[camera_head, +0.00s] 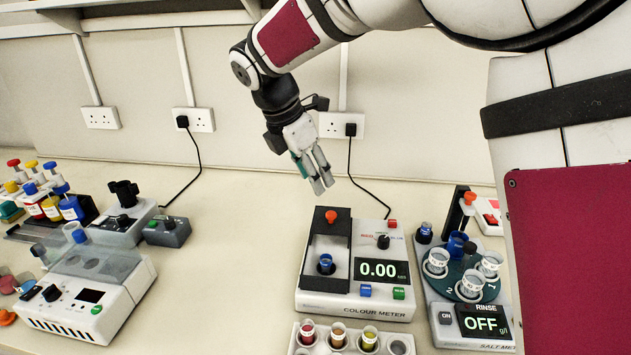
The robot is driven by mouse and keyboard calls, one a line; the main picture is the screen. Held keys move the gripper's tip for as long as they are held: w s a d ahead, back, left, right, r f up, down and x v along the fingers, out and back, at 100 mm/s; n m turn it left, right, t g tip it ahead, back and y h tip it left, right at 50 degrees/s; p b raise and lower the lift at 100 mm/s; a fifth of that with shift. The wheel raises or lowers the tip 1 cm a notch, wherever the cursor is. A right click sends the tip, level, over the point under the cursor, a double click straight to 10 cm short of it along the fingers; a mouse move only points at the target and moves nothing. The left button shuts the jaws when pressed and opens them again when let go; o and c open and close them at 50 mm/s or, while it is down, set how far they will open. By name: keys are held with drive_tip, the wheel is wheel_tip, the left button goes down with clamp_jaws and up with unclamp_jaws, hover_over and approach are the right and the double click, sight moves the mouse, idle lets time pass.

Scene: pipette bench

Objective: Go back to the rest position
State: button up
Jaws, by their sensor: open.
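My gripper (318,176) hangs in the air above the back of the bench, over the colour meter (357,305). Its fingers point down and slightly to the right, a little apart, and nothing shows between them. My arm comes in from the upper right and bends down to the gripper. The colour meter's display reads 0.00, and a small blue-topped vial (326,264) sits in its dark bay. The gripper appears clear of the meter and of the wall behind.
The salt meter (472,328) with white cups stands at right, its display reading OFF. A rack (312,352) of coloured vials sits at the front. A white device (85,312) and colour bottles (50,207) stand at left. The bench between (225,260) is clear. Cables hang from wall sockets (342,125).

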drive_tip(key=s+d+r+m+y, duration=0.1)
drive_tip(key=s+d+r+m, duration=0.2)
drive_tip(key=s+d+m, duration=0.4)
drive_tip(key=s+d+r+m+y, duration=0.1)
drive_tip(key=s+d+r+m, duration=0.35)
drive_tip(key=s, duration=0.35)
drive_tip(key=s+d+f+m+t, duration=0.1)
drive_tip(key=s+d+f+m, duration=0.1)
drive_tip(key=s+m, duration=0.4)
drive_tip(key=s+d+f+m+t+y, duration=0.1)
drive_tip(key=s+d+f+m, duration=0.1)
drive_tip(key=s+m, duration=0.5)
drive_tip(key=shift+s+d+f+y, duration=0.35)
drive_tip(key=shift+s+d, duration=0.1)
drive_tip(key=shift+s, duration=0.7)
